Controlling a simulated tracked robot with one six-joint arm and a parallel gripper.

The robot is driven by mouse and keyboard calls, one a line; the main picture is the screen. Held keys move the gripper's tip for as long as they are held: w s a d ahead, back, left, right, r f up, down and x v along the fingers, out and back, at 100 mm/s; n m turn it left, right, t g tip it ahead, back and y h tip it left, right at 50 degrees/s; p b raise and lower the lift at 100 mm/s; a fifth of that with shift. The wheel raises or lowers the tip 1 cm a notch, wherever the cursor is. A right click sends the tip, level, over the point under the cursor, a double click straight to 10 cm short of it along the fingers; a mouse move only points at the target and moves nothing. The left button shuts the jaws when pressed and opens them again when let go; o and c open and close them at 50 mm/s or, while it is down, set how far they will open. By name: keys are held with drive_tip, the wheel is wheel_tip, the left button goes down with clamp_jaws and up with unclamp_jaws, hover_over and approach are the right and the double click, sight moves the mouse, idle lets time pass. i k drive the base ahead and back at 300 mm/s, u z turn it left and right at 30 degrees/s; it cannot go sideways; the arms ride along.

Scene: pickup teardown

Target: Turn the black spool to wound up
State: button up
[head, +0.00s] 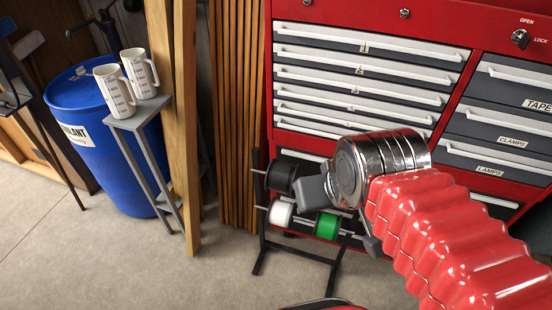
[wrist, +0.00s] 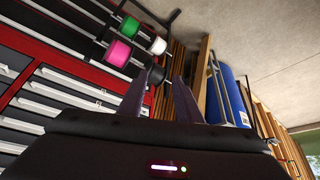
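The black spool (head: 280,178) sits on the upper left of a dark stand in the head view, just left of my arm's end. In the wrist view the black spool (wrist: 155,74) shows between and just past the tips of my gripper (wrist: 161,78). My gripper's two dark fingers are apart, with nothing seen held. I cannot tell whether a finger touches the spool.
A white spool (head: 281,212) and a green spool (head: 327,225) sit lower on the stand, and a pink spool (wrist: 119,51) shows in the wrist view. A red tool chest (head: 265,90) stands behind. A blue barrel (head: 90,140) and mugs on a small stand (head: 140,112) are left.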

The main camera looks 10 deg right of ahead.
sight(281, 177)
drive_tip(key=u, duration=0.05)
drive_tip(key=i, duration=0.1)
drive_tip(key=z, duration=0.05)
drive_tip(key=k, duration=1.35)
drive_tip(key=u, duration=0.3)
drive_tip(key=i, duration=0.4)
drive_tip(key=u, duration=0.75)
drive_tip(key=i, duration=1.65)
drive_tip(key=z, duration=0.45)
